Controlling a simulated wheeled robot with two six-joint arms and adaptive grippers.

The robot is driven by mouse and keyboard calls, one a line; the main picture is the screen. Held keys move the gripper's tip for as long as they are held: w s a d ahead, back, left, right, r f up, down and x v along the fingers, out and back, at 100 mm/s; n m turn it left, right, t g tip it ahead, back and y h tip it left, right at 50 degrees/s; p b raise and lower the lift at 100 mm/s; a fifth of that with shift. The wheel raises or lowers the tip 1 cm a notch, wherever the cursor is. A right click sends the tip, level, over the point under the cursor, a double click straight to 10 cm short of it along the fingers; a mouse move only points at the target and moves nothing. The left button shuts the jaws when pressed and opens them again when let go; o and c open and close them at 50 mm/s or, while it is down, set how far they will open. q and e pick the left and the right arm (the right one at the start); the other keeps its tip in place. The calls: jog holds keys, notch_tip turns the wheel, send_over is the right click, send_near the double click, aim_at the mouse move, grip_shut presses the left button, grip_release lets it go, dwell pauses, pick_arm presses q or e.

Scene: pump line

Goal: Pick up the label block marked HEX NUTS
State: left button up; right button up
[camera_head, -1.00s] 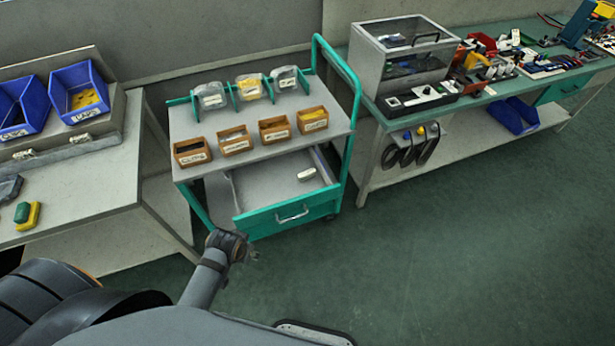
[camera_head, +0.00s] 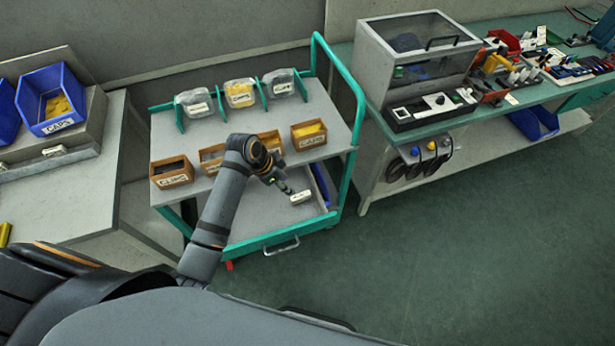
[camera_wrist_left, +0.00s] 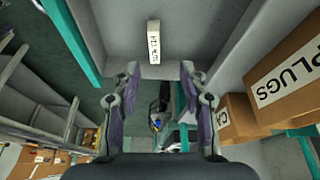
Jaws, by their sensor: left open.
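In the left wrist view the block (camera_wrist_left: 154,42) carries small dark lettering that seems to start with HEX; the rest is hard to read. My right gripper is not in view.
The cart's top shelf (camera_head: 330,125) holds several brown boxes, one marked PLUGS (camera_wrist_left: 290,75), beside the gripper. A bench (camera_head: 400,190) stands to the right. The floor in front is clear.

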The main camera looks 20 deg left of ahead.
aim_at(299, 196)
pick_arm(q)
jog(key=f, duration=0.1)
jog(key=d+f, duration=0.1)
jog(key=shift+s+d+f, duration=0.1)
jog(key=shift+d+f, duration=0.05)
jog(key=shift+f, duration=0.15)
jog(key=shift+w+d+f, duration=0.15)
jog(key=shift+w+f, duration=0.2)
jog(key=shift+f, duration=0.2)
jog(key=shift+p+x, duration=0.4)
jog(key=shift+x, duration=0.5)
jog(key=x, duration=0.2)
jog(key=shift+d+f, duration=0.25)
jog(key=shift+f, duration=0.05)
jog(key=shift+w+d+f, duration=0.15)
jog(key=shift+d+f, duration=0.05)
jog(key=shift+f, duration=0.35)
jog(key=c, duration=0.5)
grip_shut()
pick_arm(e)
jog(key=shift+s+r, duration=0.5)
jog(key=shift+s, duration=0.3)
